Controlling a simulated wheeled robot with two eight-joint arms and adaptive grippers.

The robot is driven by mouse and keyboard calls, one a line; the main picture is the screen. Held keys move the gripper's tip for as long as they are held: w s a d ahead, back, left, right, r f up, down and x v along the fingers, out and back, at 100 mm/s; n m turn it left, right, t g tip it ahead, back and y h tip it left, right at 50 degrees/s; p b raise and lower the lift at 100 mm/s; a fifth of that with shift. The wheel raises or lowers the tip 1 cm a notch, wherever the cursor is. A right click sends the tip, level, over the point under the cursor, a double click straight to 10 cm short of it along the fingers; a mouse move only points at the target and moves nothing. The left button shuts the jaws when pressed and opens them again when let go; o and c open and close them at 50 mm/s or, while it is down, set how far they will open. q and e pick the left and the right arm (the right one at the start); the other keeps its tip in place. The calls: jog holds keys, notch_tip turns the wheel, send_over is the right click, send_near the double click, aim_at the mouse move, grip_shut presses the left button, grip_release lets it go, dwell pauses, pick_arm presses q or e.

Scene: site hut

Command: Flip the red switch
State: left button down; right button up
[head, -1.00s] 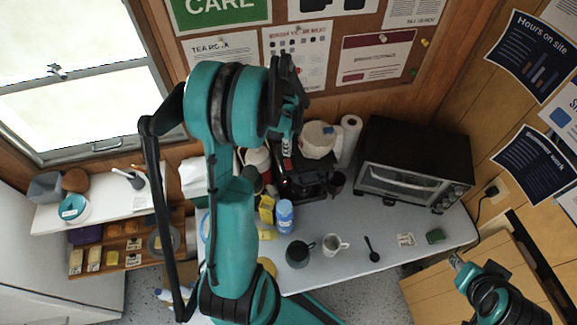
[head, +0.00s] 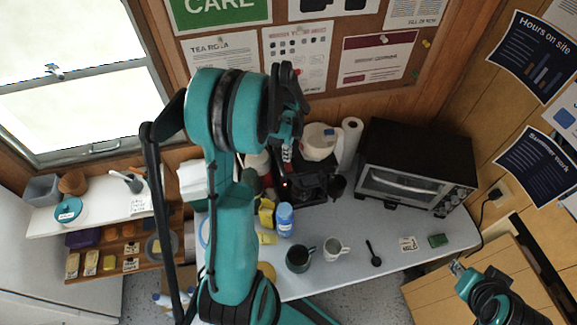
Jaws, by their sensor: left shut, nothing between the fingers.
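My left arm rises from the bottom and bends over the counter. Its left gripper (head: 287,155) points down in front of the dark coffee machine (head: 313,186), shut with nothing held. A small reddish-orange spot (head: 284,184) shows on the machine just below the fingertips; I cannot tell whether it is the red switch or a lamp, or whether the fingers touch the machine. The switch's position cannot be made out. My right arm (head: 490,293) is at the lower right, away from the machine, and its gripper's jaws cannot be read.
A black toaster oven (head: 416,165) stands right of the machine, with a paper roll (head: 349,144) between. A blue bottle (head: 285,219), a dark mug (head: 299,259), a pale mug (head: 336,249) and a spoon (head: 373,253) are on the white counter (head: 345,280). The counter's front right is mostly free.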

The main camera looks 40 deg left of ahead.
aim_at(287, 163)
pick_arm(q)
jog(key=shift+f+b, duration=1)
jog(key=shift+f, duration=0.05)
dwell(0.9)
jog(key=shift+r, duration=0.1)
jog(key=shift+r+p, duration=2.2)
jog(key=shift+r, duration=1.3)
jog(key=shift+f, duration=0.1)
